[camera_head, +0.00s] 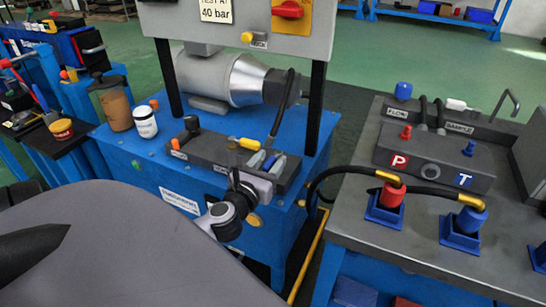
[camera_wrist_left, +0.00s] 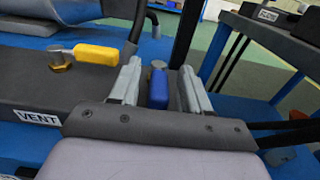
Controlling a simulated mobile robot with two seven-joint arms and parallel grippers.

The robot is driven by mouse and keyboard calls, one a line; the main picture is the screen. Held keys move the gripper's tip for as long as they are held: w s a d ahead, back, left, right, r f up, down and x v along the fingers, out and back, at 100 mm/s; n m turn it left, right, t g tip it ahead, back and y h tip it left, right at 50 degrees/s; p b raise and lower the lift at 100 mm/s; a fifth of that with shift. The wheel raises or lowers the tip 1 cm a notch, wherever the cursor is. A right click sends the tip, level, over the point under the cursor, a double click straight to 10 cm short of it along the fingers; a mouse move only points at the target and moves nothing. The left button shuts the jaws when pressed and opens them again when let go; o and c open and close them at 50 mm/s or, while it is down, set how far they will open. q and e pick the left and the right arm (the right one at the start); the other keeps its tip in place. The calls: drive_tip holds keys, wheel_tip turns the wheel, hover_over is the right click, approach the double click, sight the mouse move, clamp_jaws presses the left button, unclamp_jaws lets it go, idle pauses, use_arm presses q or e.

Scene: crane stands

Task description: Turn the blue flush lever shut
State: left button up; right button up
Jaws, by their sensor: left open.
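The blue lever (camera_wrist_left: 158,86) stands out between the fingers of my left gripper (camera_wrist_left: 159,84) in the left wrist view. The fingers are open, one on each side, and I cannot tell whether either touches it. In the head view my left gripper (camera_head: 268,163) is over the right end of a dark valve block (camera_head: 207,150), and the blue lever (camera_head: 270,161) shows small between its fingers. The lever's pivot and any label by it are hidden. My right gripper is not in view.
A yellow lever (camera_wrist_left: 97,54) on a brass pivot, by a VENT label (camera_wrist_left: 37,118), lies left of the gripper. A grey motor (camera_head: 225,78) and dark uprights stand behind. Black hoses and the right bench (camera_head: 365,222), with red and blue couplings, stand to the right.

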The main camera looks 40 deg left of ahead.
use_arm(q)
drive_tip(key=shift+x, duration=0.8)
drive_tip(key=shift+w, duration=0.25)
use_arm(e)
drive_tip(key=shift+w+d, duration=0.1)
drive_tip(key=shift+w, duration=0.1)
use_arm(q)
clamp_jaws()
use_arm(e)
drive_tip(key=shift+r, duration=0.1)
use_arm(q)
drive_tip(key=shift+w, duration=0.1)
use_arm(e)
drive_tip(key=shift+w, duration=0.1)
